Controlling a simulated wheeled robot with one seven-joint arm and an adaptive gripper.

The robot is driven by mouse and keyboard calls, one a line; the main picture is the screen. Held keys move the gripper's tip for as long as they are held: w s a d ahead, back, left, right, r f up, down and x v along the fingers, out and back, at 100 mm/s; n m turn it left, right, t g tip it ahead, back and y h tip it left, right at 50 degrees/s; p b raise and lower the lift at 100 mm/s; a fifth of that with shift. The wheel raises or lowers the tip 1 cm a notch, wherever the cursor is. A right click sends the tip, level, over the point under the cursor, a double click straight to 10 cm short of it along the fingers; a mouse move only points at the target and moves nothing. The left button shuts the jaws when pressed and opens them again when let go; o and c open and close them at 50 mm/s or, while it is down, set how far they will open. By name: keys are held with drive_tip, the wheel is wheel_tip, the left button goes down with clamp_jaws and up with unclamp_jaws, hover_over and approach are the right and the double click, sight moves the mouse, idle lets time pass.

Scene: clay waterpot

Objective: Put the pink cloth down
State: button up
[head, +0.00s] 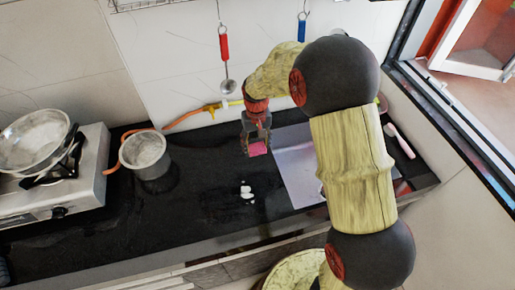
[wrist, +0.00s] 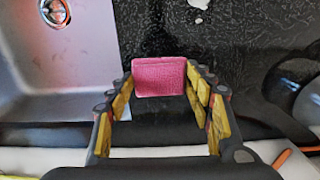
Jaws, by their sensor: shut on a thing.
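The pink cloth (head: 258,149) is a small flat-looking pink piece at the end of my gripper (head: 257,143). In the wrist view the cloth (wrist: 159,77) shows as a textured pink rectangle between the fingertips of my gripper (wrist: 158,86). My gripper is shut on it, with the fingers on its left and right sides. It hangs over the black counter (head: 205,180), just left of the sink. I cannot tell how high above the counter the cloth is.
The steel sink (head: 293,165) is right of the gripper. A metal pot (head: 146,155) and a gas stove (head: 60,190) with a pan (head: 35,140) stand left. White patches (head: 247,191) lie on the counter in front. A ladle (head: 228,86) hangs on the wall behind. Counter between pot and sink is mostly clear.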

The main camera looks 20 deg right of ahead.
sight(256, 143)
drive_tip(key=w+f, duration=0.2)
drive_tip(key=f, duration=0.1)
drive_tip(key=w+d+f+b, duration=0.1)
drive_tip(key=w+f, duration=0.2)
drive_tip(key=shift+w+d+b, duration=0.15)
drive_tip(key=shift+w+b, duration=0.15)
wheel_tip(256, 143, down, 4)
drive_tip(key=shift+w+d+r+b, duration=0.1)
drive_tip(key=shift+r+b, duration=0.1)
drive_tip(key=shift+b, duration=0.55)
drive_tip(key=shift+w, duration=0.15)
drive_tip(key=shift+f, duration=0.15)
drive_tip(key=o, duration=1.5)
drive_tip(key=shift+o, duration=0.2)
